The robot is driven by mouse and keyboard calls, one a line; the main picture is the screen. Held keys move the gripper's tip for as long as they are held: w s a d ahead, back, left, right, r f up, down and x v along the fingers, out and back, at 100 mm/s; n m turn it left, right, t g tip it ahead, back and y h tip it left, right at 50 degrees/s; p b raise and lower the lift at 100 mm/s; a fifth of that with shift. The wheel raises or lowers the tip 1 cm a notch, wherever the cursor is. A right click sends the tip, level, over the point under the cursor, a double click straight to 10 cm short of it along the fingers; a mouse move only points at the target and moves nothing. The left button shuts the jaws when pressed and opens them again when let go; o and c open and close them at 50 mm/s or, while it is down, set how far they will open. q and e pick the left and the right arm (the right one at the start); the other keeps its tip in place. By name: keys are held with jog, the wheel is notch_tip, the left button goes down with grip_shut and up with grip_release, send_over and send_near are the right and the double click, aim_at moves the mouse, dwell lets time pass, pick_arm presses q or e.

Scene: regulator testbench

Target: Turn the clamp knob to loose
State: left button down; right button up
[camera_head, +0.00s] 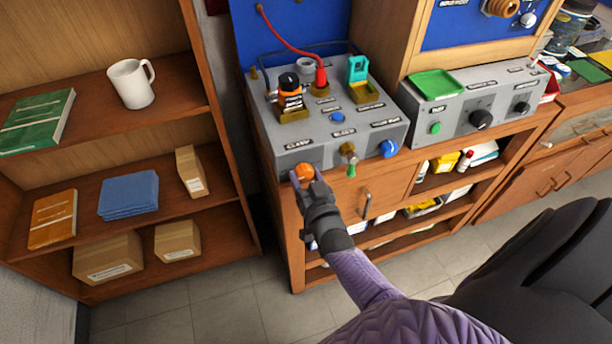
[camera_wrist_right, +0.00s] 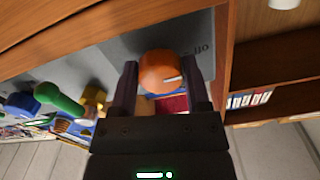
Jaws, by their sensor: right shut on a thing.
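The orange clamp knob (camera_head: 304,173) is on the front face of the grey testbench box (camera_head: 272,150), at its left end under a label. In the right wrist view the fingers (camera_wrist_right: 160,85) are shut on the knob. My left gripper is not in view.
A brass fitting with a green-tipped lever (camera_head: 350,167) and a blue knob (camera_head: 389,148) are right of the clamp knob on the same face. A second grey box with a green tray (camera_head: 437,84) stands to the right. A wooden shelf (camera_head: 228,205) is at the left.

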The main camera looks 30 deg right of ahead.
jog(key=shift+f, duration=0.1)
dwell(0.3)
jog(key=o, duration=1.3)
jog(key=p+v, duration=0.2)
jog(key=v, duration=0.8)
jog(key=s+a+f+n+g+y+b, duration=0.25)
jog(key=s+f+g, duration=0.45)
jog(key=f, duration=0.5)
jog(key=s+a+f+n+g+y+b, duration=0.1)
jog(key=s+a+f+n+g+y, duration=0.3)
jog(key=s+f, duration=0.7)
jog(key=s+f+g+h, duration=0.1)
jog(key=s+g, duration=0.1)
jog(key=s, duration=0.1)
jog(key=s+d+f+g, duration=0.1)
jog(key=s+f+g, duration=0.1)
jog(key=s, duration=0.2)
jog(key=s+d+f+n+g+h, duration=0.1)
jog(key=s+g, duration=0.1)
jog(key=s, duration=0.1)
jog(key=shift+s+d+f+h+b, duration=0.15)
jog(key=shift+s+f+h+b, duration=0.2)
jog(key=shift+f, duration=0.05)
